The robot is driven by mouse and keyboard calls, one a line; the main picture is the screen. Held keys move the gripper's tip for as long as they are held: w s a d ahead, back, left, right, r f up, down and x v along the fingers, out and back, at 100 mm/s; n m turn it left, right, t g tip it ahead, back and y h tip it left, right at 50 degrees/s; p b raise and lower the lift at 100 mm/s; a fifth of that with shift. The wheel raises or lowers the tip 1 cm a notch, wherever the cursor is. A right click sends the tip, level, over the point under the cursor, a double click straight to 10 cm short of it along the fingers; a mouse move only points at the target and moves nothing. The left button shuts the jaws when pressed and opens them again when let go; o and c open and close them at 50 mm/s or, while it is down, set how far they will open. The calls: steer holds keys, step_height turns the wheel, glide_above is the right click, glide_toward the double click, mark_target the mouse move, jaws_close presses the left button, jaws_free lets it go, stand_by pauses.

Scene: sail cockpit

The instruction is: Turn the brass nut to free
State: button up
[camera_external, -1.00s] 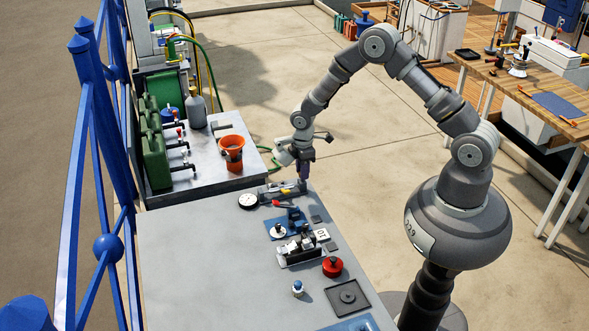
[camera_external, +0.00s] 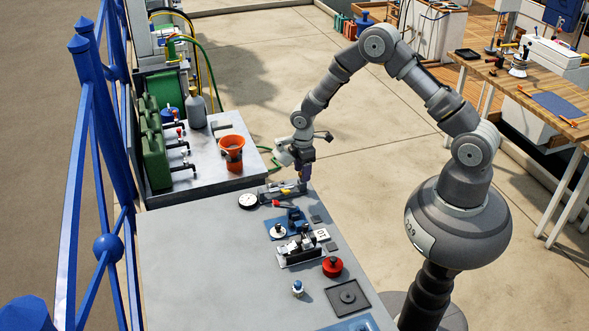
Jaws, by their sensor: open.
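My gripper (camera_external: 304,182) points down at the far right end of the grey bench (camera_external: 190,260). It is over the right end of a long grey fixture (camera_external: 272,195) with yellow and red parts. The jaws are small in this view, and I cannot tell whether they touch anything. I cannot make out the brass nut; the yellowish part (camera_external: 287,191) on the fixture, just left of my fingertips, is too small to identify.
A round white gauge (camera_external: 248,201) lies left of the fixture. Nearer are a blue-based device (camera_external: 285,228), a black-and-white block (camera_external: 300,248), a red knob (camera_external: 332,266) and a dark square plate (camera_external: 347,297). An orange bucket (camera_external: 231,153) stands behind. The bench's left side is clear.

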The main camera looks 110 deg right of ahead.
step_height(320, 180, up, 8)
steer(key=shift+f+p, duration=0.1)
steer(key=shift+p, duration=0.65)
